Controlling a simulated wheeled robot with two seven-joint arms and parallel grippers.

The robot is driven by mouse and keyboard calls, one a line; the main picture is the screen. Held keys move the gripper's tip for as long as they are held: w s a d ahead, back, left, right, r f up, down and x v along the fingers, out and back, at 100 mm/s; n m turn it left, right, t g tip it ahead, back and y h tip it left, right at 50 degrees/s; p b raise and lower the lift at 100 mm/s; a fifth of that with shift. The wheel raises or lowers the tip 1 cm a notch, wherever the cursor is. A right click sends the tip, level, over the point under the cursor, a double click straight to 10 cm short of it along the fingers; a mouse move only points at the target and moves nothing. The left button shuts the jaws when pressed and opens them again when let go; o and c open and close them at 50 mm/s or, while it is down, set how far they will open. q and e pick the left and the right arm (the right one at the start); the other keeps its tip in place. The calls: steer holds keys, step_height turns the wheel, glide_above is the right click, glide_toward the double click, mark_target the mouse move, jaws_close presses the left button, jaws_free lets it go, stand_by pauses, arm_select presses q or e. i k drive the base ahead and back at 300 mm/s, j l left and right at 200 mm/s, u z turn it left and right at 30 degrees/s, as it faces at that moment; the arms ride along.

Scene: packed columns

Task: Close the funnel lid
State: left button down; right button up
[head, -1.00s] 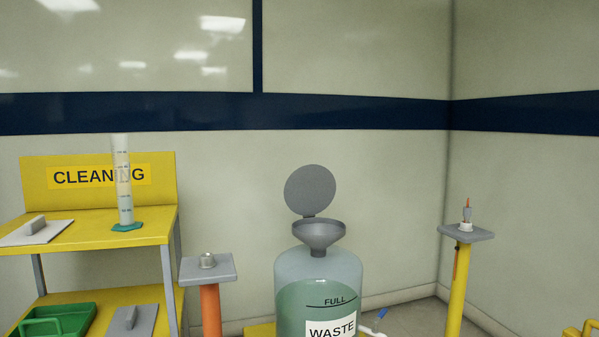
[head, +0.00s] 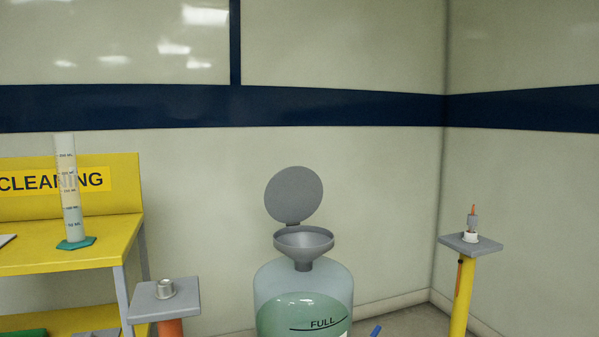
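The grey round funnel lid (head: 294,194) stands open, tilted up behind the funnel, joined to its back rim by a small hinge. The grey funnel (head: 303,243) sits upright in the neck of a translucent waste bottle (head: 303,290). The bottle holds green liquid and bears a FULL line; its lower part is cut off by the bottom edge of the head view. Neither of my grippers shows in the head view.
A yellow cleaning shelf (head: 120,233) with a graduated cylinder (head: 69,190) stands at the left. A post with a grey top plate (head: 150,304) holds a small metal cup. A yellow post (head: 461,296) stands at the right. Space around the lid is clear.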

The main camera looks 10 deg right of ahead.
mark_target(295, 193)
steer(key=i+z, duration=0.4)
steer(key=i, duration=0.2)
steer(key=i+j+z, duration=0.2)
steer(key=i+z, duration=0.25)
steer(key=i, duration=0.2)
